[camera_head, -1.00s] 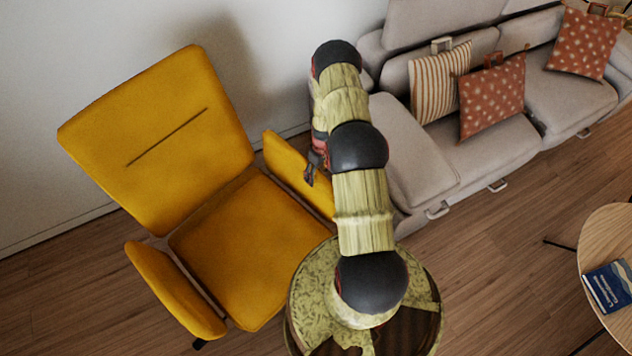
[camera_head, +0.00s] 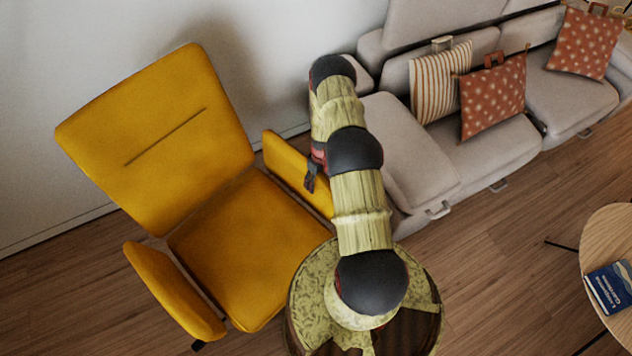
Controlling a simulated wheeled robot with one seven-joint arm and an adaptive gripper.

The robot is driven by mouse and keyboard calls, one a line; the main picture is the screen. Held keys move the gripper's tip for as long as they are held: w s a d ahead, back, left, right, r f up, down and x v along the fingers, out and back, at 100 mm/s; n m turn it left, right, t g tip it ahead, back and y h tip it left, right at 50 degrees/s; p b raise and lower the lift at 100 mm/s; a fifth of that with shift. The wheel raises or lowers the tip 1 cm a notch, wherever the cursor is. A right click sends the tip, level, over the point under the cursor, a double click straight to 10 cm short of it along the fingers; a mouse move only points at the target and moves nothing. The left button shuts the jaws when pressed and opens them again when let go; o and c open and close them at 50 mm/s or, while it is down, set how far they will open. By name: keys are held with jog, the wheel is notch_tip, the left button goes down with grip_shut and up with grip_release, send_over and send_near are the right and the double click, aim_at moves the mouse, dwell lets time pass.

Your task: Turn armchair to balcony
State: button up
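The yellow armchair (camera_head: 240,255) stands at the left, its tall back (camera_head: 160,135) near the white wall and its seat toward the lower middle. Its right armrest (camera_head: 292,168) lies beside my arm. No balcony shows in this view.
A grey sofa (camera_head: 490,165) with a striped cushion (camera_head: 440,82) and red cushions (camera_head: 492,95) stands close at the right. A round wooden table (camera_head: 612,235) with a blue book (camera_head: 610,285) is at the right edge. Wood floor (camera_head: 490,290) is clear between.

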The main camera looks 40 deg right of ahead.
jog(key=c, duration=1.3)
